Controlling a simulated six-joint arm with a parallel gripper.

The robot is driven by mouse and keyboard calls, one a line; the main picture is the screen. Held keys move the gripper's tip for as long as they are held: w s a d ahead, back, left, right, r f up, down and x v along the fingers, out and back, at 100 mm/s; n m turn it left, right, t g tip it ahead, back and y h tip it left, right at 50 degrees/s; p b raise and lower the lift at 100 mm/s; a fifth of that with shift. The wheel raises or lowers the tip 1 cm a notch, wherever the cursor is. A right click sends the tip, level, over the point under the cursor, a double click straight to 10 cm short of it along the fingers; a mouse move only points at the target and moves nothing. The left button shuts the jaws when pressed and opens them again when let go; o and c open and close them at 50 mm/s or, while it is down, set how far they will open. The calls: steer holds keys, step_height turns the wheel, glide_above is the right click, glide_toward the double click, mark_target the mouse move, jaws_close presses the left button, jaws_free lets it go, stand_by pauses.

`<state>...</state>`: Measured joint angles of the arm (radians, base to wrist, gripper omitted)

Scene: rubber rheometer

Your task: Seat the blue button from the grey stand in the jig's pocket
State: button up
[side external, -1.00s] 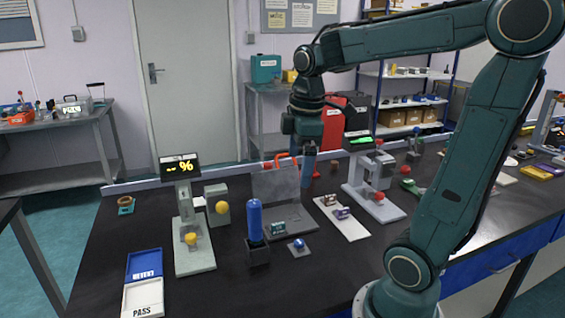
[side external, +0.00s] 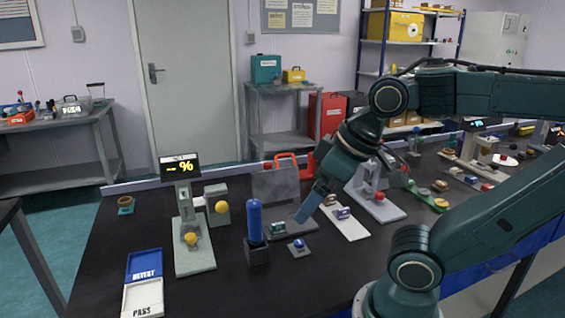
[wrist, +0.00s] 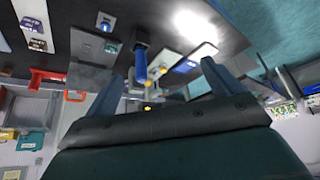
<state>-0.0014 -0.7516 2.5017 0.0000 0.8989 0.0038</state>
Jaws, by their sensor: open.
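The blue button (side external: 298,242) sits on a small grey stand (side external: 301,252) on the dark bench. It also shows in the wrist view (wrist: 107,26), near the top left. A small teal block (side external: 278,228) stands on a grey plate (side external: 290,219) just behind the stand; it may be the jig, but its pocket is too small to make out. My gripper (side external: 303,218) points down and left, above and behind the button, apart from it. In the wrist view my gripper (wrist: 165,58) has its two fingers wide apart with nothing held between them.
A blue cylinder (side external: 254,220) in a black base stands left of the button. A pale instrument with yellow balls (side external: 193,258) is further left. A white plate (side external: 349,226) with small parts lies right.

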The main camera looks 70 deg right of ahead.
steer(key=c, duration=0.8)
steer(key=shift+o, duration=0.2)
steer(key=w+d+f+m, duration=0.1)
steer(key=d+f+m, duration=0.2)
steer(key=d+m, duration=0.3)
steer(key=d+f+m+g+y, duration=0.1)
steer(key=d+f+m, duration=0.3)
steer(key=m, duration=1.1)
steer(key=w+d+f+m, duration=0.1)
steer(key=d+f+m, duration=0.2)
steer(key=d+m, duration=0.4)
steer(key=m, duration=0.3)
steer(key=shift+w+d+f+m+y, duration=0.3)
steer(key=shift+w+d+f+y, duration=0.05)
steer(key=shift+d+y, duration=0.05)
steer(key=shift+f, duration=0.1)
glide_toward(299, 243)
steer(key=shift+w+d+f+g, duration=0.15)
steer(key=shift+w+f, duration=0.1)
steer(key=shift+f, duration=0.3)
steer(key=shift+w+d+f+g, duration=0.15)
steer(key=shift+w+f, duration=0.15)
steer(key=shift+f, duration=0.25)
